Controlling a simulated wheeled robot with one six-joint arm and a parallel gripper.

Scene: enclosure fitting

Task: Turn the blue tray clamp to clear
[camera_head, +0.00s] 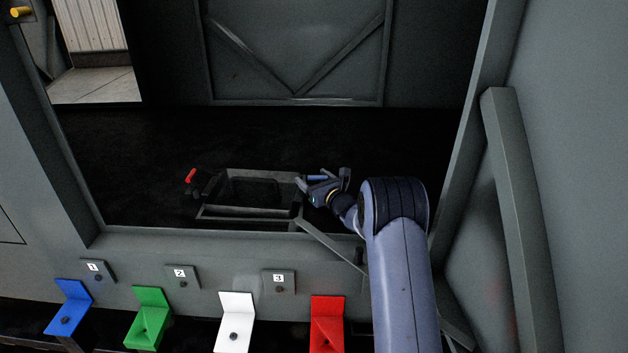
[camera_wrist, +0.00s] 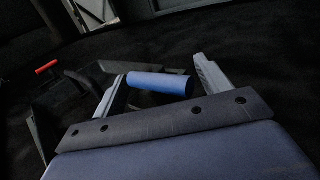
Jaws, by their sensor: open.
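The blue tray clamp (camera_wrist: 160,85) shows in the wrist view as a blue cylindrical handle lying between my fingers. In the head view its blue handle (camera_head: 317,178) is at the right end of the dark tray (camera_head: 250,211). My gripper (camera_head: 322,182) reaches in from the right to that end. In the wrist view my gripper (camera_wrist: 160,84) is open, with one finger on each side of the blue handle. I cannot tell whether either finger touches it. The clamp's base is hidden behind my gripper.
A red handle (camera_head: 191,175) stands at the tray's left end. The enclosure's front sill (camera_head: 230,240) runs below the tray. Blue (camera_head: 68,308), green (camera_head: 149,316), white (camera_head: 235,321) and red (camera_head: 327,322) brackets sit in front. The dark floor behind the tray is clear.

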